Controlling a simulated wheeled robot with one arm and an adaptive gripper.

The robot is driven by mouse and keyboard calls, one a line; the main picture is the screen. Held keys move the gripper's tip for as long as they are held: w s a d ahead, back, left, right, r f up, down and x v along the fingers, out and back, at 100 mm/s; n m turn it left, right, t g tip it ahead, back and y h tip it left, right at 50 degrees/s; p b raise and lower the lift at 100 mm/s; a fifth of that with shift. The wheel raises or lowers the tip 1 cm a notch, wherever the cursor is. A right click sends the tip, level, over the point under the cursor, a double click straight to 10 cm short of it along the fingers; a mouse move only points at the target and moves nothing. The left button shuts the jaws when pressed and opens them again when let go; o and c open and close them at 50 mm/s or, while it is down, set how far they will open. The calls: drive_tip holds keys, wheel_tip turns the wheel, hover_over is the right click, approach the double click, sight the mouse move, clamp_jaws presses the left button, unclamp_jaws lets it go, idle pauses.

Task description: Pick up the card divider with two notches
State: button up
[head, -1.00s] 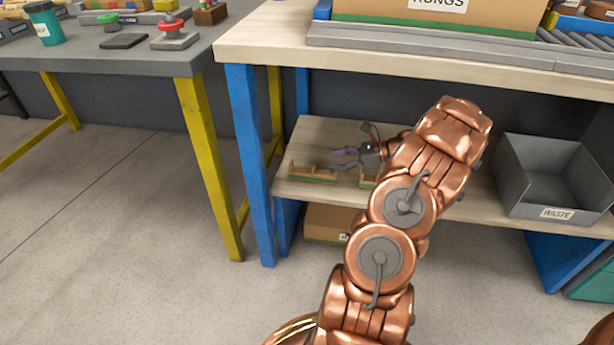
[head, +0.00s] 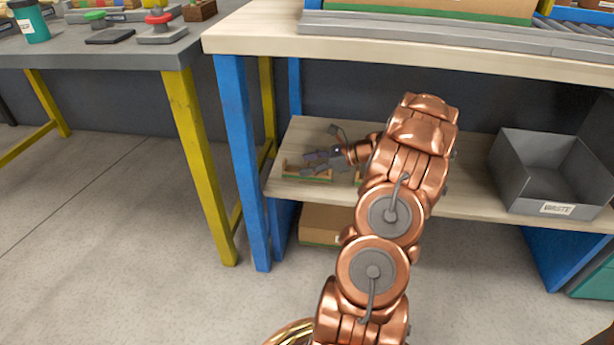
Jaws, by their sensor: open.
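A brown card divider with a green bottom edge (head: 298,176) lies on the lower shelf at the left. Low uprights with gaps show along it, but my gripper covers part, so I cannot count its notches now. My gripper (head: 308,162) is open, its grey fingers over or just behind this divider; I cannot tell whether they touch it. A second brown piece (head: 359,176) shows to the right, mostly hidden behind my copper arm, and its notches cannot be made out.
The lower wooden shelf (head: 460,200) sits between blue legs (head: 243,160) under a worktop (head: 450,52). A grey bin labelled WASTE (head: 556,208) stands on its right. A cardboard box (head: 318,224) is below the shelf. A grey table (head: 110,58) with yellow legs stands left.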

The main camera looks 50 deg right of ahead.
drive_tip(key=shift+c, duration=0.4)
drive_tip(key=c, duration=1)
drive_tip(key=shift+o, duration=0.2)
drive_tip(key=shift+r, duration=0.15)
